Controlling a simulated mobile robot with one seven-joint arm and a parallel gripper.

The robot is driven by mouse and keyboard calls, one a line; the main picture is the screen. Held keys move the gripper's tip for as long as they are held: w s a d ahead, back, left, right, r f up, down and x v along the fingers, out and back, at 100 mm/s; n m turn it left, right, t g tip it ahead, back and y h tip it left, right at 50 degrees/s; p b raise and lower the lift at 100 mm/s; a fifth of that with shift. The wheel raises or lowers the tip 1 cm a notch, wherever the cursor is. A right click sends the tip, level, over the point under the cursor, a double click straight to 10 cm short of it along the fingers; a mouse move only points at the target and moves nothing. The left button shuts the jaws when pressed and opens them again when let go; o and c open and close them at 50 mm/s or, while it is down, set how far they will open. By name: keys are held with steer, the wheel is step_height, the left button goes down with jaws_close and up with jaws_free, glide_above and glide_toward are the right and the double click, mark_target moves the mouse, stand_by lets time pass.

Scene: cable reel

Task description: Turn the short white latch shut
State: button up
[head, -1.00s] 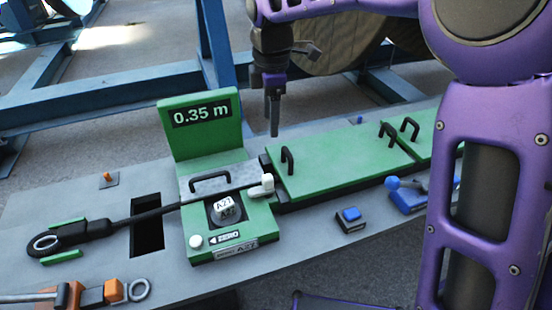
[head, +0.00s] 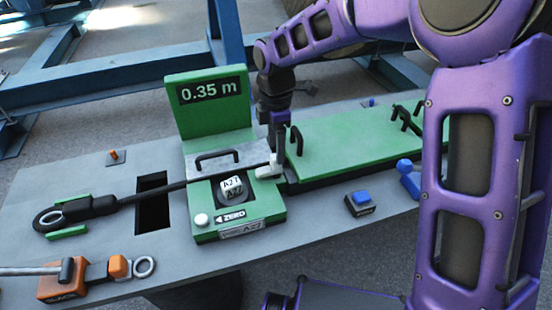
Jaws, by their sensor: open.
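The short white latch (head: 266,172) sits at the right edge of the green counter unit (head: 265,212), beside the end of the grey hinged cover (head: 228,160) with its black handle. My gripper (head: 277,150) points down at the latch, with its fingertips at or just above it. The fingers partly overlap the latch's far side, so I cannot tell whether they touch it or how far it is turned. The jaws are open. A black cable (head: 150,192) runs from the left under the cover. The display (head: 209,89) reads 0.35 m.
A long green lid (head: 350,145) with black handles lies just right of my gripper. A blue button (head: 360,199) and a blue lever (head: 407,170) stand in front of it. An orange tool (head: 62,285) is at the front left. A dark slot (head: 150,215) opens in the bench.

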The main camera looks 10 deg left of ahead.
mark_target(269, 166)
steer(key=shift+f, duration=1.95)
jaws_close()
